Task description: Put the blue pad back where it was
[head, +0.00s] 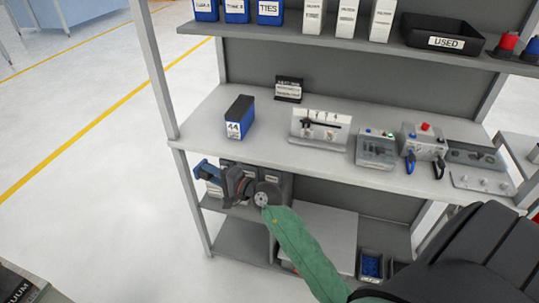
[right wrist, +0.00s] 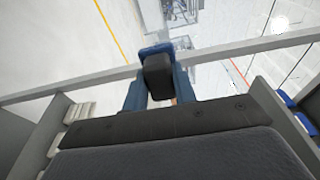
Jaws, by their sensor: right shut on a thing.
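My right gripper (head: 207,171) is in front of the shelf below the bench top, at the left end of the rack. Its fingers are blue, and it points to the left. In the right wrist view the fingers (right wrist: 157,85) are closed around a small piece. This looks like the blue pad (right wrist: 156,48), a blue edge with a dark block in front of it. Its full shape is hidden by the fingers. In the head view I cannot separate the pad from the blue fingers. My left gripper is out of view.
The grey bench top (head: 205,130) is close above my right gripper. A blue-and-black box (head: 240,117) stands on its left part, with a small black sign (head: 289,88) behind. A fixture (head: 320,127) and control boxes (head: 423,140) stand further right. Open floor lies left of the rack.

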